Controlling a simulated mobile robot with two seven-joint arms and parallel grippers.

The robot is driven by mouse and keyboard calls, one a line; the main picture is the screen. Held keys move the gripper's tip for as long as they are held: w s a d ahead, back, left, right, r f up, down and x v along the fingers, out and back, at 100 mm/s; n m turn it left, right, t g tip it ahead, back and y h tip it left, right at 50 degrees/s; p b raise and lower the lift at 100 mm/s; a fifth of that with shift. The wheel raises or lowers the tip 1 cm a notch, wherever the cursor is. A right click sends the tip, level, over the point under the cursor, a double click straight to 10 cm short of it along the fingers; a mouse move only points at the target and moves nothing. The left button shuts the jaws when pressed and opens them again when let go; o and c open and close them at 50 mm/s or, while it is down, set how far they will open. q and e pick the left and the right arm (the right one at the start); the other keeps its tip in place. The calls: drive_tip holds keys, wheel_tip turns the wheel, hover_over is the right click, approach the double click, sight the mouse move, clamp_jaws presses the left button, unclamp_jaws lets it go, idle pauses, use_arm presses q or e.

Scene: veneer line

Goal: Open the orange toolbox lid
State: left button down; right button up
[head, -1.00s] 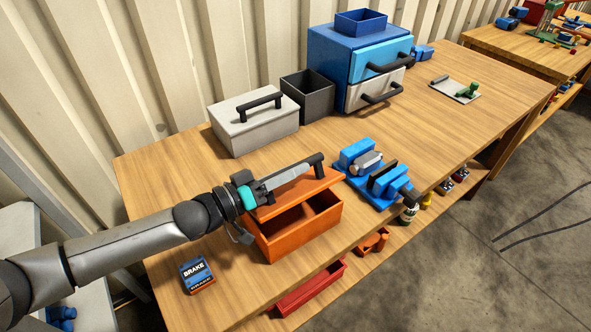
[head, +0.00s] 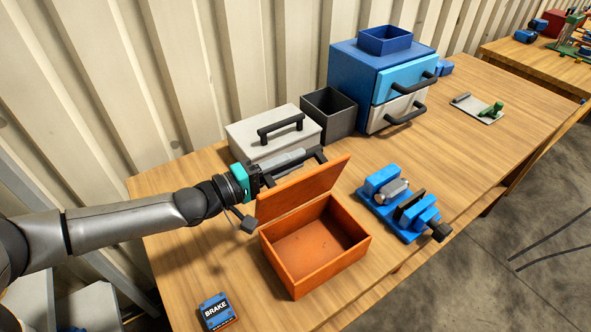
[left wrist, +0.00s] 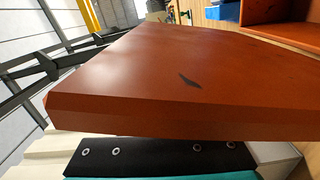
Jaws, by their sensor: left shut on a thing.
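The orange toolbox (head: 318,245) stands on the wooden bench, and its empty inside shows in the head view. Its lid (head: 303,190) is raised steeply at the back edge of the box. My left gripper (head: 312,158) is behind the lid's upper side, shut on the lid's dark handle, which is mostly hidden by the lid and the fingers. In the left wrist view the orange lid (left wrist: 190,80) fills the middle, close to the camera, with part of the box at the upper right. My right gripper is not in view.
A grey toolbox (head: 273,133) stands just behind my left gripper, beside a dark open bin (head: 329,114). A blue vise (head: 402,203) sits right of the orange toolbox. A blue drawer cabinet (head: 383,85) stands farther back. A BRAKE box (head: 217,311) lies at the front left.

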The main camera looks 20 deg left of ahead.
use_arm(q)
drive_tip(key=shift+w+a+f+b, duration=0.1)
drive_tip(key=shift+w+a+b, duration=0.35)
drive_tip(key=shift+w+a, duration=0.1)
drive_tip(key=c, duration=0.7)
unclamp_jaws()
drive_tip(key=shift+c, duration=0.2)
wheel_tip(320, 180, up, 20)
drive_tip(key=p, duration=0.2)
drive_tip(key=shift+p, duration=0.35)
